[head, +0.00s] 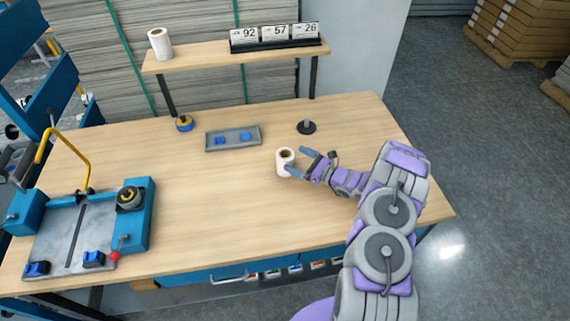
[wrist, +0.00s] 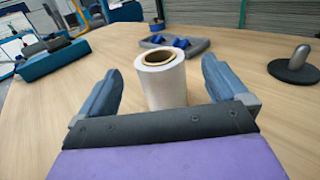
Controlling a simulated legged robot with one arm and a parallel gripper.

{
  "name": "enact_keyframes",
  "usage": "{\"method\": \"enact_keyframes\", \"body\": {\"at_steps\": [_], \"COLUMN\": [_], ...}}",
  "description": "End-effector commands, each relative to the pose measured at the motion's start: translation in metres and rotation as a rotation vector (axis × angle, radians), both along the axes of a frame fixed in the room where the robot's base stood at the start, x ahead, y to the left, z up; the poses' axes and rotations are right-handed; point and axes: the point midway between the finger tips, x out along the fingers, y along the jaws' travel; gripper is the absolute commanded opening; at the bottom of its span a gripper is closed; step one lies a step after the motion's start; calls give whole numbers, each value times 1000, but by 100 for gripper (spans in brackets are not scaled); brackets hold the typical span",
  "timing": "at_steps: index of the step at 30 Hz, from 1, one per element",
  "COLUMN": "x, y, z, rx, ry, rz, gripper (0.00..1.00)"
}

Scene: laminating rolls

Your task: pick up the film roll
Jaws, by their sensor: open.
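The film roll (head: 285,163) is a white cylinder with a brown core, standing upright on the wooden workbench. In the wrist view the film roll (wrist: 163,80) stands between and a little beyond my two blue fingers, its lower part partly hidden by the gripper body. My gripper (head: 297,160) is open, with one finger on each side of the roll in the head view. In the wrist view my gripper (wrist: 163,85) shows gaps on both sides of the roll, so I see no contact.
A grey tray (head: 214,143) with blue blocks and a dark base with an upright peg (head: 307,128) stand behind the roll. A blue machine (head: 140,228) is at left. Another white roll (head: 160,44) stands on the raised shelf (head: 205,61). The bench (head: 215,210) is clear in front.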

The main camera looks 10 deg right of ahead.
Motion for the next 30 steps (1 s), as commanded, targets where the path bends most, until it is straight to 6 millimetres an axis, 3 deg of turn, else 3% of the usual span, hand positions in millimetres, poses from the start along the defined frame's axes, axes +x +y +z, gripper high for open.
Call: {"method": "enact_keyframes", "body": {"at_steps": [21,30], "x": [48,51], "y": [54,55], "z": [-6,-4], "rx": [1,3], "ry": [-1,-1], "rz": [2,-1], "gripper": [100,99]}}
